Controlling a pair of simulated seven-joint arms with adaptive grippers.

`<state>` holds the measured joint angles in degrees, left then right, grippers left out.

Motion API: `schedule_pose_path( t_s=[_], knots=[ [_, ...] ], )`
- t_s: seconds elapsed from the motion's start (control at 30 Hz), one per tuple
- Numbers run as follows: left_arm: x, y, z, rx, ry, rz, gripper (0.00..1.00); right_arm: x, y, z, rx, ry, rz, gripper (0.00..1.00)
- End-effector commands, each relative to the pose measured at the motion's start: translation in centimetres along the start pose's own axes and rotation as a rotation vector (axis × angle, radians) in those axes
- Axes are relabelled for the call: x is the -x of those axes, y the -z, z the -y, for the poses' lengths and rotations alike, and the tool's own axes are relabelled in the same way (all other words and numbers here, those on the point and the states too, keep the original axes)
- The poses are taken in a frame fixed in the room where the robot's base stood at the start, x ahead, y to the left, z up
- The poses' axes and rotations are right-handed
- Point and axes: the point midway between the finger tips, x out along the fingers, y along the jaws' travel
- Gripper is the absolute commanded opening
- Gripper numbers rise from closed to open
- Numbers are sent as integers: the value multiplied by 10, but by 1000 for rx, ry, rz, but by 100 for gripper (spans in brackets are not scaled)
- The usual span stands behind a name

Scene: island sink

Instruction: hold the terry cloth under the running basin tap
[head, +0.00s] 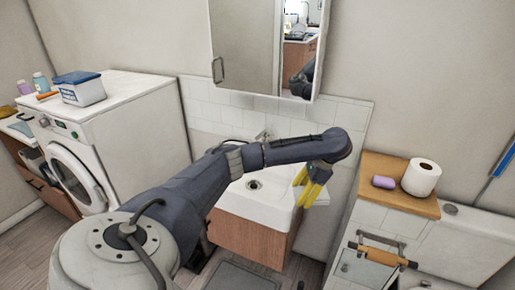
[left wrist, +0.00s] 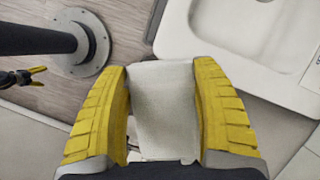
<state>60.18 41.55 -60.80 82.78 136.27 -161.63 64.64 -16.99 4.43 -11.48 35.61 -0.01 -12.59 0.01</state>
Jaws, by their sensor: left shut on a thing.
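My left gripper (head: 316,192) points down at the right front of the white basin (head: 262,205). It is shut on the pale terry cloth (left wrist: 163,105), which hangs between the yellow fingers in the left wrist view. In the left wrist view the basin (left wrist: 245,35) lies to the upper right, apart from the cloth. The tap (head: 263,135) stands at the basin's back, partly behind my arm; I cannot tell whether water runs. My right gripper (left wrist: 38,77) is small at the left, open and empty.
A washing machine (head: 115,125) with a blue-lidded tub (head: 80,90) stands left. A wooden-topped ledge (head: 385,195) with purple soap (head: 384,182) and a toilet roll (head: 421,177) stands right. A mirror cabinet (head: 265,45) hangs above the basin.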

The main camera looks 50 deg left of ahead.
Motion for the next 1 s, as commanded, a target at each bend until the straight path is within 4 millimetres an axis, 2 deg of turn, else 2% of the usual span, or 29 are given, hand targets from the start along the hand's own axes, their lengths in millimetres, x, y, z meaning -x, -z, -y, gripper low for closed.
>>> schedule_pose_path(
  t_s=[0.03, 0.1, 0.2, 0.4, 0.7, 1.0],
  knots=[
    [-14, -11, 16, -37, 12, 4, 36, 0, 0, -1, 0, -1, 0, 89],
    [-28, -27, 37, -101, 38, 2, 36, 0, 0, -2, 1, -2, 0, 89],
    [-46, -48, 61, -179, 70, 1, 36, 0, -2, -3, 1, -3, 2, 89],
    [-72, -84, 91, -285, 114, -1, 36, 0, -4, -4, 2, -4, 5, 89],
    [-93, -117, 112, -365, 150, -3, 36, 0, -6, -4, 2, -4, 7, 89],
    [-98, -127, 120, -391, 164, -6, 36, 0, -5, -1, 1, -1, 6, 89]
  ],
)
